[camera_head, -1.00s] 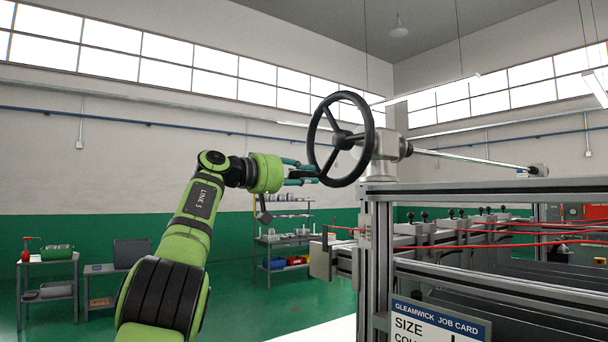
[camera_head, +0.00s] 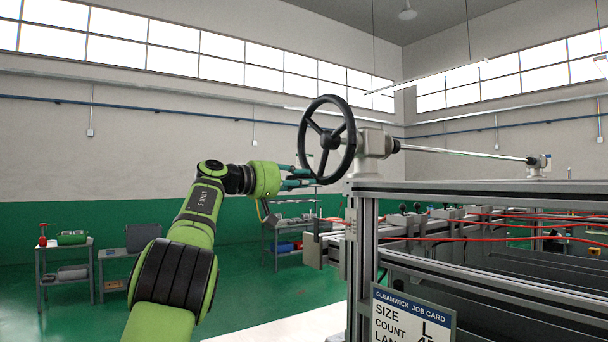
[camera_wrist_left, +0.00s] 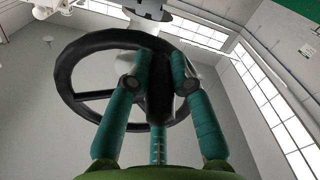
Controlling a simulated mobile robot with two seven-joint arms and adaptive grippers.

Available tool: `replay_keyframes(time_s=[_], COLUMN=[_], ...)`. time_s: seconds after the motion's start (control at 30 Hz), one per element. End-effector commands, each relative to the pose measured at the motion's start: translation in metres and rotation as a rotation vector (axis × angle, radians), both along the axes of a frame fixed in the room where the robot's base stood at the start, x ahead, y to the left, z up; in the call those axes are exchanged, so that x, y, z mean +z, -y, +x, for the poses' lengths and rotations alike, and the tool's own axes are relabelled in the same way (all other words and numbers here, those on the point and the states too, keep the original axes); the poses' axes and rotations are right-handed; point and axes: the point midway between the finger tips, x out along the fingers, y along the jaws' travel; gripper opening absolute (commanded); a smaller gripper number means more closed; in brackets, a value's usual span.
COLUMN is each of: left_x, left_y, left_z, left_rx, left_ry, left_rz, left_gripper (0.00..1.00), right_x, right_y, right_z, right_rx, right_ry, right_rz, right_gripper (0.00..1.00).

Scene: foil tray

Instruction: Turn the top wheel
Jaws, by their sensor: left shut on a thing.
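The top wheel (camera_head: 353,150) is a black spoked handwheel on a pale metal gearbox (camera_head: 374,143) at the top of the machine frame. It also shows in the left wrist view (camera_wrist_left: 72,62). My left gripper (camera_head: 306,178) is at the lower left part of the rim in the head view. In the left wrist view its teal fingers (camera_wrist_left: 158,78) close around the rim from both sides. The fingers partly hide that part of the rim. My right gripper is in no view.
A metal frame (camera_head: 470,188) with red lines and a job card (camera_head: 412,318) stands at right below the wheel. A long shaft (camera_head: 465,153) runs right from the gearbox. A shelf cart (camera_head: 268,245) and a side table (camera_head: 68,270) stand behind on the green floor.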

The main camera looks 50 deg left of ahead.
Motion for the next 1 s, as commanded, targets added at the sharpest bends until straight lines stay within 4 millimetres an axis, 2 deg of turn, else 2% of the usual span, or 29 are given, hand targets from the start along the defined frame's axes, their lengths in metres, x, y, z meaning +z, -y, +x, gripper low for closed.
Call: replay_keyframes(time_s=[0.17,0.5,0.63,0.67,0.7,1.0], left_x=[0.002,0.002,0.002,0.002,0.002,0.001], left_y=[0.004,0.004,0.004,0.004,0.004,0.002], left_z=[0.0,0.0,0.0,0.0,0.0,0.0], left_rx=[-0.01,-0.011,-0.01,-0.01,-0.01,-0.006], left_ry=[-0.002,-0.003,-0.002,-0.002,-0.002,-0.004], left_rz=[-0.035,-0.046,-0.046,-0.046,-0.046,-0.046], left_gripper=[0.0,0.0,0.0,0.35,0.47,0.47], right_x=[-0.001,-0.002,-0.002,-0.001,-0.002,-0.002], right_y=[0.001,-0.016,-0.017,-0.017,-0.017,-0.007], right_z=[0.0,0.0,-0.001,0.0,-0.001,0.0], right_rx=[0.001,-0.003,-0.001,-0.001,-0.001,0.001], right_ry=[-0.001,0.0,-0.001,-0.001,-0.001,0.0], right_rz=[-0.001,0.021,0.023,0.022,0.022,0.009], right_gripper=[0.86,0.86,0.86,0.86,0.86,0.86])
